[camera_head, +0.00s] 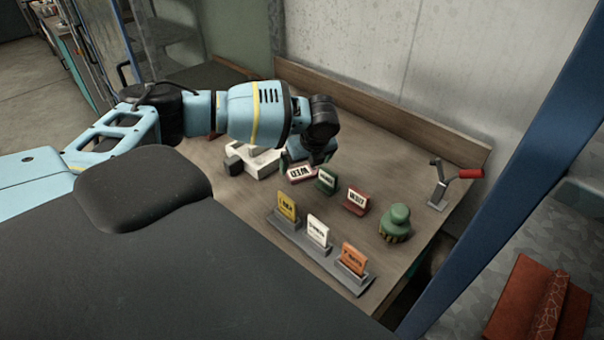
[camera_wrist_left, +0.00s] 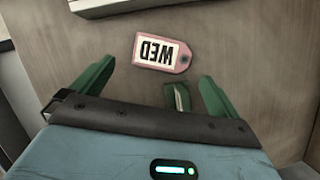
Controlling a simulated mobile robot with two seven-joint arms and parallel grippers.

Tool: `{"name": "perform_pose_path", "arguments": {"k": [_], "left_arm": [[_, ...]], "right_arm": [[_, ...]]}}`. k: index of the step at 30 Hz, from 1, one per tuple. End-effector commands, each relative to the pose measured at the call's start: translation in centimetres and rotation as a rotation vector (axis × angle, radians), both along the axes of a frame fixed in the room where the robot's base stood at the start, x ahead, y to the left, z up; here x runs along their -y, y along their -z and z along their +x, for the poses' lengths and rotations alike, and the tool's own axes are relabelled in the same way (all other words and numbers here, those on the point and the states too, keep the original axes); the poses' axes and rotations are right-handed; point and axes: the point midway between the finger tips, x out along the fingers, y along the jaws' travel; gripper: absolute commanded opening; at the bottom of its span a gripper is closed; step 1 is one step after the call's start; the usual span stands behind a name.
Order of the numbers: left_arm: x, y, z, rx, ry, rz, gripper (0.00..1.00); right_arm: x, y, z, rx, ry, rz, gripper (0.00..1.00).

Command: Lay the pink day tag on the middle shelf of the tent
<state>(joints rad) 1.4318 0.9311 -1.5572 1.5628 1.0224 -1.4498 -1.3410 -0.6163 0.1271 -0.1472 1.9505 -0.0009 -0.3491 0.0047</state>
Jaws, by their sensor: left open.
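The pink day tag (camera_head: 301,173) reads WED and lies flat on the wooden table. It also shows in the left wrist view (camera_wrist_left: 161,53), upside down, just beyond the fingertips. My left gripper (camera_head: 303,158) is open and empty above the table, close to the tag. Its two green fingers (camera_wrist_left: 153,84) are spread wide in the left wrist view, and the tag lies ahead of the gap between them. I cannot make out the tent or its middle shelf in these frames. My right gripper is not in view.
A green knobbed object (camera_head: 397,222) and a red-handled tool (camera_head: 447,184) stand right. A slanted blue post (camera_head: 520,180) crosses the right side.

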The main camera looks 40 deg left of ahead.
Motion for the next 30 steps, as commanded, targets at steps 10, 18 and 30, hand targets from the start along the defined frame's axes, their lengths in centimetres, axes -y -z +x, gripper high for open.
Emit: {"name": "perform_pose_path", "arguments": {"k": [10,18,30], "left_arm": [[-1.5,3.7,1.2,0.0,-0.001,0.001,1.0],[-1.8,4.6,1.3,0.001,-0.001,0.001,1.0],[-1.8,4.6,1.3,0.001,-0.002,0.0,0.59]], "right_arm": [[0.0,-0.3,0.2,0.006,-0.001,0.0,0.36],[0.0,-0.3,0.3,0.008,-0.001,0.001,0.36],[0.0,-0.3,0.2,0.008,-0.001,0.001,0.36]]}}
